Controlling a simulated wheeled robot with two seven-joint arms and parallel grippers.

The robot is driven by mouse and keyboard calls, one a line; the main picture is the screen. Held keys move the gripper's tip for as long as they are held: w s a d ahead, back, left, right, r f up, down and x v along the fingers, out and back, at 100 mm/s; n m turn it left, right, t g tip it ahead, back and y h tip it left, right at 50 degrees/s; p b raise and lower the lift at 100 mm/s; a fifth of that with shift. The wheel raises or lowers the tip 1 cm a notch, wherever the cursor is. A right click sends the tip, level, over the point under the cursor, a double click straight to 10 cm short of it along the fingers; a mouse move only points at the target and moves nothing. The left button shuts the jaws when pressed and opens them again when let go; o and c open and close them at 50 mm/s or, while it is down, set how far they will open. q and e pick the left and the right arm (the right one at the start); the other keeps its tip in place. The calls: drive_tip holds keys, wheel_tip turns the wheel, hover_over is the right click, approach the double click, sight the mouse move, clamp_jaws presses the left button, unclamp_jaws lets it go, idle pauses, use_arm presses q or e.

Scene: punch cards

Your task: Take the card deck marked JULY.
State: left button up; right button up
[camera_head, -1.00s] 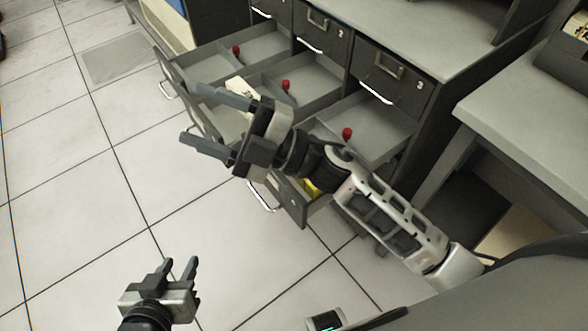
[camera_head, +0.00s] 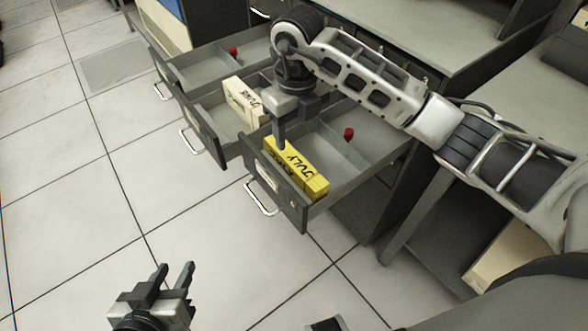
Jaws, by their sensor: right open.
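The yellow card deck marked JULY (camera_head: 297,168) lies at the front of an open drawer (camera_head: 341,190), behind its front panel. My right gripper (camera_head: 288,124) points down at the deck's left end, jaws open. One finger reaches the deck's far left edge in the picture; I cannot tell whether it touches. The other finger is partly hidden. My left gripper (camera_head: 176,270) is open and empty, low in the picture over the floor, away from the drawers.
A cream deck marked JUNE (camera_head: 243,103) lies in the middle open drawer (camera_head: 212,110). The left open drawer (camera_head: 205,68) shows no deck. Red knobs stand inside the drawers, one (camera_head: 348,134) behind the yellow deck. A grey desk (camera_head: 530,90) stands at right. The tiled floor (camera_head: 80,230) is clear.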

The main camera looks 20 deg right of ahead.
sight(294, 158)
drive_tip(key=f, duration=0.9)
drive_tip(key=shift+a, duration=0.25)
drive_tip(key=shift+c, duration=0.4)
clamp_jaws()
